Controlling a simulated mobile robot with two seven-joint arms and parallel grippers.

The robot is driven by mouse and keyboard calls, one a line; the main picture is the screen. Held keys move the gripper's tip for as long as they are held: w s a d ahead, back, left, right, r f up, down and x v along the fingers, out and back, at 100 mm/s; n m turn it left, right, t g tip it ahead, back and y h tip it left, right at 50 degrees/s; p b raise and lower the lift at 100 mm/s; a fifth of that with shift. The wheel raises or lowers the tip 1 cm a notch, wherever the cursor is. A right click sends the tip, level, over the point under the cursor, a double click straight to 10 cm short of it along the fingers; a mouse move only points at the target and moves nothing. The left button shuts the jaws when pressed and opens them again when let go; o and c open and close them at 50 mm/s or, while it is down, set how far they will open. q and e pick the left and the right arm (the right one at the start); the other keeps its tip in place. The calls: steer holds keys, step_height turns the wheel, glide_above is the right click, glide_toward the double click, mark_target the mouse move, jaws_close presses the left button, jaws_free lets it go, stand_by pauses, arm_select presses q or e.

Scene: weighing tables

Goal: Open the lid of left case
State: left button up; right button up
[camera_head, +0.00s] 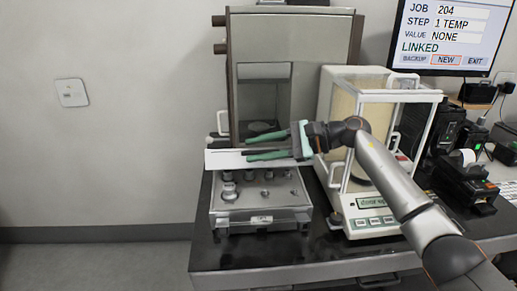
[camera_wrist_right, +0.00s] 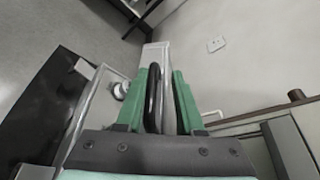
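The fingers (camera_wrist_right: 163,82) look apart. My left gripper is out of view.
A tall grey cabinet (camera_head: 238,90) stands behind the case. A glass-walled balance (camera_head: 374,225) stands right of it, under my right arm. A monitor (camera_head: 450,38) and a printer (camera_head: 466,183) are at the right. The space left of the table is free.

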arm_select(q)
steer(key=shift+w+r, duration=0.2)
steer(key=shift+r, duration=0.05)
arm_select(e)
steer(key=shift+o, duration=0.5)
steer(key=shift+d, duration=0.1)
arm_select(q)
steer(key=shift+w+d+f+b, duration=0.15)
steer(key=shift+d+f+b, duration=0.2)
steer(key=shift+b, duration=0.3)
arm_select(e)
steer(key=v, duration=1.2)
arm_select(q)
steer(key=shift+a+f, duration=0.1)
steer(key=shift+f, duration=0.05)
arm_select(e)
steer(key=shift+d+r, duration=0.1)
steer(key=shift+d, duration=0.05)
